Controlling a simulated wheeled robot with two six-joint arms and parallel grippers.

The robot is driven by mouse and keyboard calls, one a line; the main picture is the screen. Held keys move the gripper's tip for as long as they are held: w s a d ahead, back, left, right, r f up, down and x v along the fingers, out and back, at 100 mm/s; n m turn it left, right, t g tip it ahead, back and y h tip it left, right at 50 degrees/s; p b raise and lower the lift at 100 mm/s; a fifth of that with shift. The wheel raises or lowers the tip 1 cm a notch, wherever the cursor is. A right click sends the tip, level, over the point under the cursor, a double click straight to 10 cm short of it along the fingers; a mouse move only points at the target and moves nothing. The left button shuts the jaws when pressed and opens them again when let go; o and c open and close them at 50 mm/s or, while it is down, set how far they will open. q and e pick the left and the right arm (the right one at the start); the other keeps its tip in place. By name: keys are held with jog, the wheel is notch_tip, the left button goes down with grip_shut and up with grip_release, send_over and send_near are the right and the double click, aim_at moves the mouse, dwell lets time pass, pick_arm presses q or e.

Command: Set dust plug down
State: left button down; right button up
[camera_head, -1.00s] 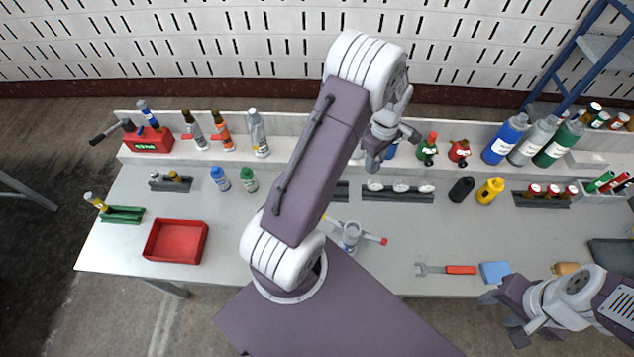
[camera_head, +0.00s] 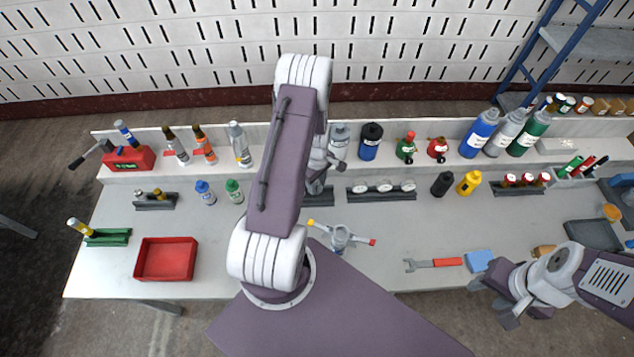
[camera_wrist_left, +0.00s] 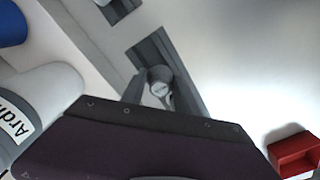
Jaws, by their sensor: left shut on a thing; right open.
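The dust plug (camera_wrist_left: 159,86) is a small grey round piece with a pale marked face, seen in the left wrist view. My left gripper (camera_wrist_left: 157,98) is shut on it, above or at a dark slotted rack (camera_wrist_left: 180,66); I cannot tell if the plug touches the rack. In the head view my left gripper (camera_head: 322,168) is partly hidden by my own arm, near the dark rack (camera_head: 318,194) at the table's middle, and the plug cannot be made out. My right gripper (camera_head: 494,296) is open and empty near the front right table edge.
A dark rack (camera_head: 382,191) with several round pale gauges stands to the right. A grey valve-like part with coloured handles (camera_head: 341,237) lies in front. A red tray (camera_head: 166,259) is at the left. Bottles line the back shelf. The table's middle right is fairly clear.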

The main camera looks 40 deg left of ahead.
pick_arm(q)
jog(key=shift+f+b, duration=0.25)
jog(key=shift+b, duration=0.05)
jog(key=shift+f, duration=0.35)
jog(key=c, duration=0.9)
grip_release()
